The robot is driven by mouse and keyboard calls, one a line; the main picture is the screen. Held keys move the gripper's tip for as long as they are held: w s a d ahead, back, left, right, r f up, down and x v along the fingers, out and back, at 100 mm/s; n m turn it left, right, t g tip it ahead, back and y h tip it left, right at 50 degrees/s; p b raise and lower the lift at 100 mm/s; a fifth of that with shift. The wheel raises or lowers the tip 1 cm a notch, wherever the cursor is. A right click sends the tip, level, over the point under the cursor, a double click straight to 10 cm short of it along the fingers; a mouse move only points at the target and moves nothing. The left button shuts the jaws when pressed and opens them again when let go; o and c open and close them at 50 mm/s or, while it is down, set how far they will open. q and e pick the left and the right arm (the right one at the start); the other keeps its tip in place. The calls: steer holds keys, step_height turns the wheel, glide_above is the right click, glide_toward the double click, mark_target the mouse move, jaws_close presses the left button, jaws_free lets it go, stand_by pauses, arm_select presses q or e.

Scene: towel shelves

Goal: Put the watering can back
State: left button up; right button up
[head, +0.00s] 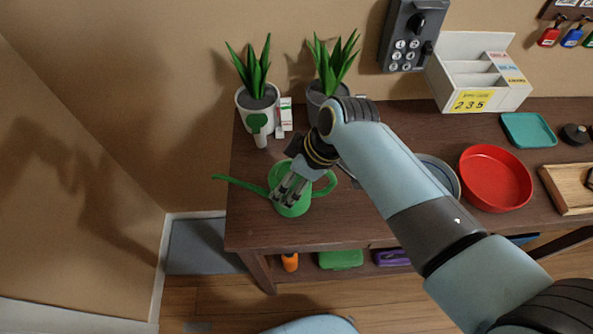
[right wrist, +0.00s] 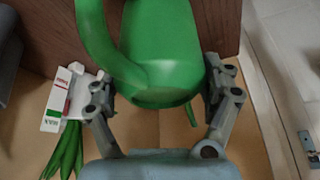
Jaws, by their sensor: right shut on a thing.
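The green watering can (head: 293,208) is at the front left of the dark wooden table (head: 350,229), its thin spout pointing left past the table's edge and its handle to the right. My right gripper (head: 287,190) is shut on it from above. In the right wrist view the can's body (right wrist: 160,50) sits between the two fingers (right wrist: 160,98), with the curved handle at upper left. I cannot tell whether its base touches the table. My left gripper is not in view.
Two potted plants (head: 256,103) (head: 331,75) stand at the back left, with small white boxes (head: 286,113) and a green-topped item (head: 258,127) beside them. A red round tray (head: 496,178) and white organizer (head: 478,72) are to the right. A lower shelf holds a green item (head: 341,260).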

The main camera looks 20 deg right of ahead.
steer(key=o, duration=1.2)
steer(key=shift+f, duration=0.15)
steer(key=o, duration=0.4)
steer(key=shift+c, duration=0.2)
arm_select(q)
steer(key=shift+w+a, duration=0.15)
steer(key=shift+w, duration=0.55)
arm_select(e)
steer(key=shift+d+r, duration=0.1)
steer(key=shift+r, duration=0.35)
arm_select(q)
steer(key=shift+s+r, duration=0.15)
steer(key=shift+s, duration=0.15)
arm_select(e)
steer(key=v, duration=1.1)
steer(key=shift+s+d+r, duration=0.2)
steer(key=shift+d, duration=0.1)
